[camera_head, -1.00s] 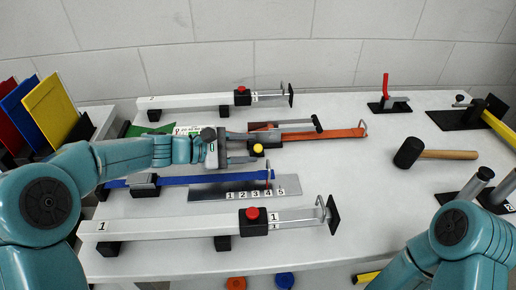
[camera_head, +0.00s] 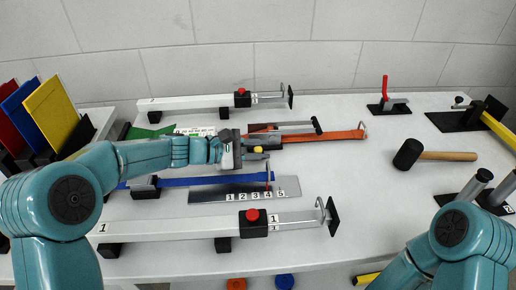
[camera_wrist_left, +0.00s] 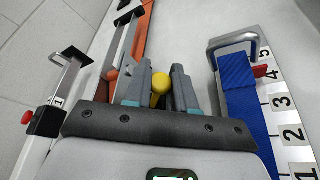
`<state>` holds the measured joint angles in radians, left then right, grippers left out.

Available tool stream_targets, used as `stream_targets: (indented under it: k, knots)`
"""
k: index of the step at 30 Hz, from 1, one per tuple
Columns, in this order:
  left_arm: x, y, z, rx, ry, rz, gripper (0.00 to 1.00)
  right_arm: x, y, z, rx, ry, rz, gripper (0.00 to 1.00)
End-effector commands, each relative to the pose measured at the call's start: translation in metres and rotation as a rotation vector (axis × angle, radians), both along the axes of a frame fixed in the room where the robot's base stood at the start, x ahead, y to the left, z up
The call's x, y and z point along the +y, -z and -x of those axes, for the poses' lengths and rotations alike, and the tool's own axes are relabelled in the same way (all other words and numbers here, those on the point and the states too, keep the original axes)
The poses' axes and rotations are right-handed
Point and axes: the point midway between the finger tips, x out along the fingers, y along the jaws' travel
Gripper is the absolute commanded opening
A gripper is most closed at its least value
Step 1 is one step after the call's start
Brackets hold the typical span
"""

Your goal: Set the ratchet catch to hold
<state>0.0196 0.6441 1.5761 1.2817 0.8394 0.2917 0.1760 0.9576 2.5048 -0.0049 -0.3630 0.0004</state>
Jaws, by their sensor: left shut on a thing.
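The yellow knob (camera_head: 257,149) of what looks like the ratchet catch is beside the near end of the orange strap (camera_head: 340,135). It also shows in the left wrist view (camera_wrist_left: 160,82), between my fingertips. My left gripper (camera_head: 250,152) is shut on this yellow knob; its fingers (camera_wrist_left: 158,88) stand on either side of it. The grey ratchet handle (camera_head: 290,127) with a black end lies along the strap, behind the gripper. The catch's body is mostly hidden by the gripper. My right gripper is outside the views.
A blue strap (camera_head: 215,181) and a numbered plate (camera_head: 210,194) lie in front of the gripper. White clamp bars lie behind (camera_head: 190,102) and in front (camera_head: 170,228). A black-headed mallet (camera_head: 408,153) lies to the right. The table between strap and mallet is clear.

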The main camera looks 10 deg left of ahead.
Motion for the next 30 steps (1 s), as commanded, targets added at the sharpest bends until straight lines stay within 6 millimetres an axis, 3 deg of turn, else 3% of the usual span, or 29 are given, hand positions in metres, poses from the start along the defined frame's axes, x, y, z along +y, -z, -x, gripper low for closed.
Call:
stream_targets:
  k: [9, 18, 30]
  knots:
    - [0.002, -0.016, -0.008, 0.162, 0.0, 0.03, 0.0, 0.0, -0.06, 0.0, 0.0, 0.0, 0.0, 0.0]
    - [0.004, -0.018, -0.02, 0.381, -0.002, 0.075, 0.0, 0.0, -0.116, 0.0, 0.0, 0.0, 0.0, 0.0]
    - [0.006, -0.014, -0.03, 0.566, -0.001, 0.112, 0.0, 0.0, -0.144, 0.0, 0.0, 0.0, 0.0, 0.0]
